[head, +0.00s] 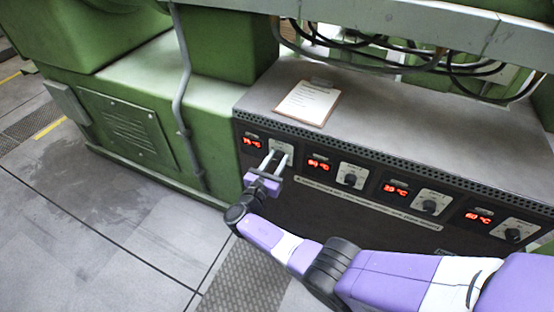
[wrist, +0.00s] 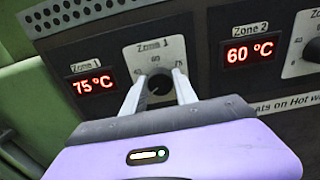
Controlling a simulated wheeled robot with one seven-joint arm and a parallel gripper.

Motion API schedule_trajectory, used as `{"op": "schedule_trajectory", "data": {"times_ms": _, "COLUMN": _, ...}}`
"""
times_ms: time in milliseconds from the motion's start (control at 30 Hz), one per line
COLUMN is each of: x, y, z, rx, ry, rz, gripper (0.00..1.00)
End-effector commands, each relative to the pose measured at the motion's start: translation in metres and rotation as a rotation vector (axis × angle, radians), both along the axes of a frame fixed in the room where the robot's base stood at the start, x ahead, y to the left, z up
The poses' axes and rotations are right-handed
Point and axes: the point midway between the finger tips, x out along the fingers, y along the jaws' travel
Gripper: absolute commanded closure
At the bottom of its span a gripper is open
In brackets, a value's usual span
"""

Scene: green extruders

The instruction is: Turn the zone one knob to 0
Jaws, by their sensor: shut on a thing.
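The zone one knob (wrist: 159,84) is a round black dial on a white scale plate (wrist: 150,55) marked "Zone 1". My gripper (wrist: 158,80) has its two pale fingers on either side of the knob and is shut on it. The zone one display (wrist: 90,84) reads 75 °C in red digits. In the head view, my gripper (head: 276,155) reaches the leftmost panel unit, and its fingers hide the knob there. The knob's pointer is hard to make out between the fingers.
The zone two display (wrist: 250,52) reads 60 °C, with its knob (head: 350,180) to the right. Two more knobs (head: 430,206) (head: 512,235) follow along the panel. A clipboard (head: 307,103) lies on the cabinet top. Black cables (head: 400,68) hang above. Open floor (head: 90,230) lies to the left.

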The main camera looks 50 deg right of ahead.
Motion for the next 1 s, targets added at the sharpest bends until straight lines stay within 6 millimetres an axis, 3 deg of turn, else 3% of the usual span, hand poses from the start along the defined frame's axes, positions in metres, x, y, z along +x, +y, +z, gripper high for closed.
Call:
{"op": "schedule_trajectory", "data": {"times_ms": 267, "x": -0.001, "y": 0.001, "z": -0.003, "rx": 0.001, "ry": 0.006, "rz": 0.001, "gripper": 1.0}}
{"op": "schedule_trajectory", "data": {"times_ms": 300, "x": -0.001, "y": 0.001, "z": -0.003, "rx": 0.001, "ry": 0.006, "rz": 0.001, "gripper": 0.6}}
{"op": "schedule_trajectory", "data": {"times_ms": 400, "x": -0.001, "y": 0.001, "z": -0.002, "rx": 0.001, "ry": 0.004, "rz": 0.001, "gripper": 0.44}}
{"op": "schedule_trajectory", "data": {"times_ms": 767, "x": -0.001, "y": 0.004, "z": 0.0, "rx": -0.001, "ry": 0.002, "rz": 0.001, "gripper": 0.44}}
{"op": "schedule_trajectory", "data": {"times_ms": 1000, "x": -0.013, "y": 0.037, "z": 0.0, "rx": 0.0, "ry": 0.003, "rz": 0.004, "gripper": 0.44}}
